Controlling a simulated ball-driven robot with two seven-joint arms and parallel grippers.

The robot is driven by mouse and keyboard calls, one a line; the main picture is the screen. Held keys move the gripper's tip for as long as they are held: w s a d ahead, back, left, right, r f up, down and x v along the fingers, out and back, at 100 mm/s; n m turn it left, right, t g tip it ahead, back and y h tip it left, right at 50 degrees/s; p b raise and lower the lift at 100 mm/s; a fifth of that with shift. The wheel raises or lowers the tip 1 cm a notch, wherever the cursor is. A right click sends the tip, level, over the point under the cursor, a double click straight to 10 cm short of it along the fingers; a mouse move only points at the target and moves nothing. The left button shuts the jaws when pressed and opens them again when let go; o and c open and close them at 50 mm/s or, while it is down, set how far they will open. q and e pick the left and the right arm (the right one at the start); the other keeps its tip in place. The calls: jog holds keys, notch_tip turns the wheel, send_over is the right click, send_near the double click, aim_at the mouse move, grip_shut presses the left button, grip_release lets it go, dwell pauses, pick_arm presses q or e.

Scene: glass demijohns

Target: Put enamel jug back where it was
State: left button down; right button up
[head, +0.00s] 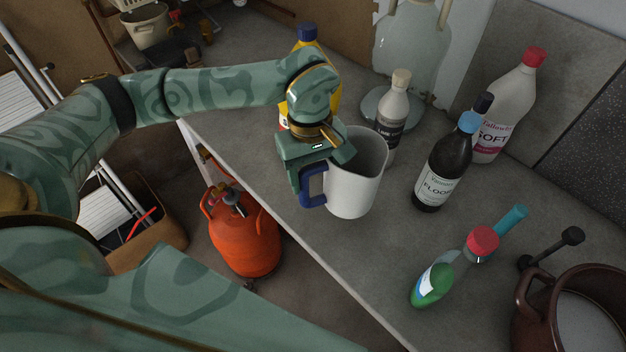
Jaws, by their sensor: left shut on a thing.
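The enamel jug (352,190) is white with a dark blue handle (312,186) on its left side. It is upright at the front edge of the grey worktop (330,245); I cannot tell whether its base touches the top. My left gripper (313,178) comes from the upper left and is shut on the jug's handle. The gripper body hides part of the handle and the jug's upper left side. My right gripper is not in view.
A dark bottle (440,170), a white bottle (505,110), a green-bottomed bottle (432,287) and a brown pot (535,315) stand right. An orange gas cylinder (243,240) is below the edge.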

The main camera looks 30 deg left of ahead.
pick_arm(q)
notch_tip(320, 180, down, 8)
jog(key=w+a, duration=0.2)
jog(key=shift+w+a, duration=0.15)
jog(key=shift+w, duration=0.25)
jog(key=shift+c, duration=2.1)
grip_release()
notch_tip(320, 180, up, 12)
jog(key=w+a, duration=0.1)
jog(key=shift+a, duration=0.1)
